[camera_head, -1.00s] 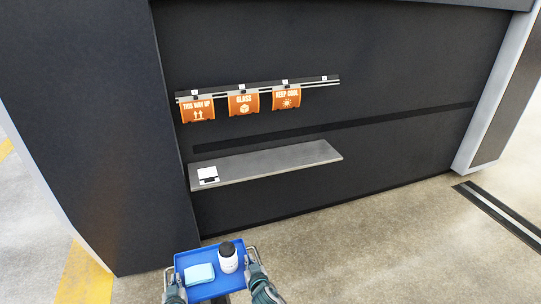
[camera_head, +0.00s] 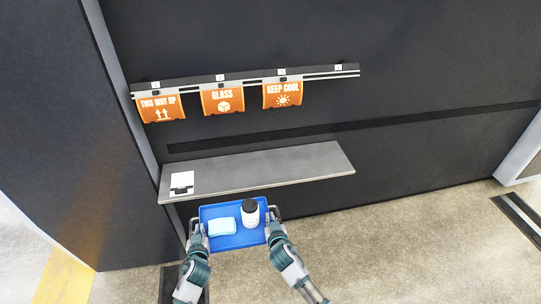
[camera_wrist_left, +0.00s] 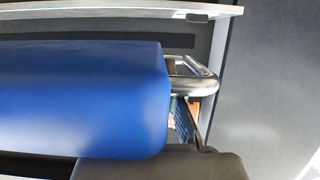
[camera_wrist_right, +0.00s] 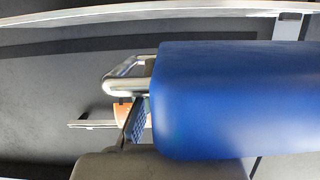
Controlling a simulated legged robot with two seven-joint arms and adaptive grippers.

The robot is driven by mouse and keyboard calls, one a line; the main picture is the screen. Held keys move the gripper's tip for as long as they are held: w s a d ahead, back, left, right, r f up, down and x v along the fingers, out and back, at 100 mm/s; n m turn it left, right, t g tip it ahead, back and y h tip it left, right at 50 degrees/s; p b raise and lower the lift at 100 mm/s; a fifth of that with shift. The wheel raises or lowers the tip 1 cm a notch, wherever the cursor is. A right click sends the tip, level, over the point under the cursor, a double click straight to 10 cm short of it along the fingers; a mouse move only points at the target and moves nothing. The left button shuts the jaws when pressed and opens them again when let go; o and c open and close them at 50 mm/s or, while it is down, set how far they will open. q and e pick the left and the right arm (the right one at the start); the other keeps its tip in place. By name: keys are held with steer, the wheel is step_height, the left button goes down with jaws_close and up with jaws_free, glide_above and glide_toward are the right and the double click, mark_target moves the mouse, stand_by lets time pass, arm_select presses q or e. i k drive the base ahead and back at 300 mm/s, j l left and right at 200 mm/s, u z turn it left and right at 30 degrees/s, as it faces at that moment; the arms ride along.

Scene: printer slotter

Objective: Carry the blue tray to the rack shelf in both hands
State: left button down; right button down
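The blue tray (camera_head: 232,208) is in front of and just below the front edge of the grey rack shelf (camera_head: 270,168) in the head view. The tray's side fills much of the left wrist view (camera_wrist_left: 80,95) and the right wrist view (camera_wrist_right: 235,100).
A white card with a black piece (camera_head: 182,182) lies at the shelf's left end; the rest of the shelf is bare. Orange signs hang from a rail (camera_head: 222,101) above it. A dark side panel (camera_head: 60,150) stands to the left.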

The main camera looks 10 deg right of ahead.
mark_target(290, 167)
steer(key=i+l, duration=0.8)
steer(key=l, duration=0.25)
steer(key=i+l, duration=0.4)
steer(key=l, duration=0.1)
